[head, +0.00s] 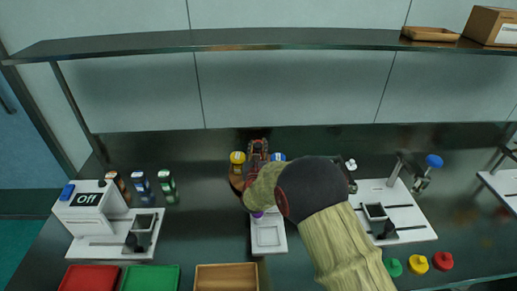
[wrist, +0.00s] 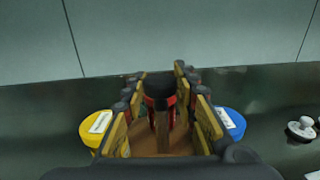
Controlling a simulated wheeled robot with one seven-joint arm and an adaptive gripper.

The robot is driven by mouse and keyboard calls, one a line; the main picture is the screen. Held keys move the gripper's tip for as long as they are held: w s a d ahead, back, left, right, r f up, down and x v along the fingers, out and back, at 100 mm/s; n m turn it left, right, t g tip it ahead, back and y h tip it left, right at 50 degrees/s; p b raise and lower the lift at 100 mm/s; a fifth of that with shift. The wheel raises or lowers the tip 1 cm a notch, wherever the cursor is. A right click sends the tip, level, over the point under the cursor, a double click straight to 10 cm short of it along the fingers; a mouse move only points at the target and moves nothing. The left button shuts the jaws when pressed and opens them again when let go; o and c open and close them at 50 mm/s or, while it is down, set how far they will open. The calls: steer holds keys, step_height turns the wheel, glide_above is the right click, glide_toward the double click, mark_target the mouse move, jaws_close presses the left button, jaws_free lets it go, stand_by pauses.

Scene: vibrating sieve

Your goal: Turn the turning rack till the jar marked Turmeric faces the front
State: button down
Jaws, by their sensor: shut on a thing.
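The turning rack (head: 236,182) is a round wooden stand near the middle of the counter, mostly hidden by my arm. A yellow-lidded jar (head: 237,157) is at its left and a blue-lidded jar (head: 278,157) at its right. A bit of a purple jar (head: 257,213) shows at the front. In the wrist view, a dark jar with red (wrist: 160,92) stands between the fingers, behind a wooden upright (wrist: 162,132). My gripper (wrist: 162,78) reaches over the rack, its fingertips shut on the dark jar with red. No jar label is readable, so I cannot tell which is Turmeric.
A white machine marked Off (head: 88,200) stands at the left, beside several small bottles (head: 140,182). Red, green and wooden trays line the front edge. A white device (head: 398,215) and coloured knobs (head: 418,263) are at the right. A dark shelf (head: 250,39) runs above the counter.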

stand_by(0.4)
steer(key=c, duration=1.4)
jaws_free()
steer(key=s, duration=1.2)
steer(key=shift+a, duration=0.2)
steer(key=shift+c, duration=0.3)
